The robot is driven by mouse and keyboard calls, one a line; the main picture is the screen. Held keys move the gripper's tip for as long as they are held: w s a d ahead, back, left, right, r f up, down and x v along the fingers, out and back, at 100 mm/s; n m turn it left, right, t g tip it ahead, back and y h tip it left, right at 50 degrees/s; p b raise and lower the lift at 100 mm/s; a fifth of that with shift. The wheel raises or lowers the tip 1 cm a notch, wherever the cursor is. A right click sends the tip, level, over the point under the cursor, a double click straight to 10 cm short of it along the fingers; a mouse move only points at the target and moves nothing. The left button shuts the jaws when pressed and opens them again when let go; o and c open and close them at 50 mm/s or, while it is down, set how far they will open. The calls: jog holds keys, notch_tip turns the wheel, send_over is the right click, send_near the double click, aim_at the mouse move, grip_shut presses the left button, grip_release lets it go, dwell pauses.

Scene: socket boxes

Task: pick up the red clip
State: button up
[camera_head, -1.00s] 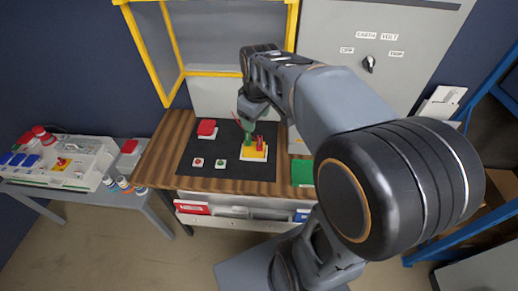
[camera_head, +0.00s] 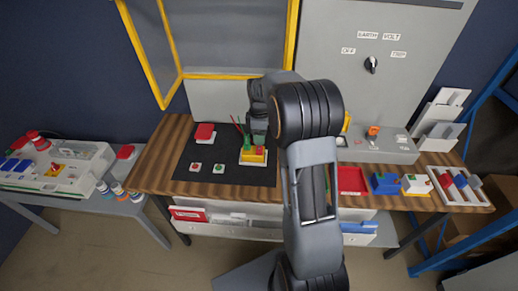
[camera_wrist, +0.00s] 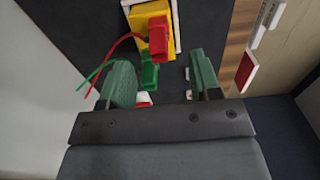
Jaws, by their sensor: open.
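The red clip (camera_wrist: 158,38) stands on a yellow block (camera_wrist: 140,22) with a white base in the wrist view, with a thin red wire running off to the left. A green clip (camera_wrist: 149,74) with a green wire is beside it, nearer my gripper. My gripper (camera_wrist: 163,78) is open, one green finger on each side of the picture. The green clip is closer to the left finger; the red clip lies beyond the fingertips. In the head view my gripper (camera_head: 257,134) is just above the yellow block (camera_head: 250,158), and it partly hides the clips.
A black mat (camera_head: 230,177) covers the left of the wooden bench. A red-topped box (camera_head: 204,132) and two small button boxes (camera_head: 195,167) lie on it. A red tray (camera_head: 351,180), a blue box (camera_head: 384,184) and a divided rack (camera_head: 460,186) are at right. A yellow frame (camera_head: 215,76) stands behind.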

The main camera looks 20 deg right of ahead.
aim_at(259, 149)
jog(key=shift+w+f+p, duration=0.15)
jog(key=shift+f+p, duration=0.4)
jog(key=shift+f, duration=2.55)
jog(key=c, duration=1)
jog(key=shift+o, duration=0.2)
jog(key=shift+r, duration=0.1)
jog(key=shift+r, duration=0.5)
notch_tip(259, 149, up, 2)
jog(key=shift+r, duration=0.25)
jog(key=s+a+r+b, duration=0.2)
jog(key=s+r, duration=0.7)
jog(key=s, duration=0.5)
jog(key=shift+r+b, duration=0.2)
jog(key=shift+b, duration=0.25)
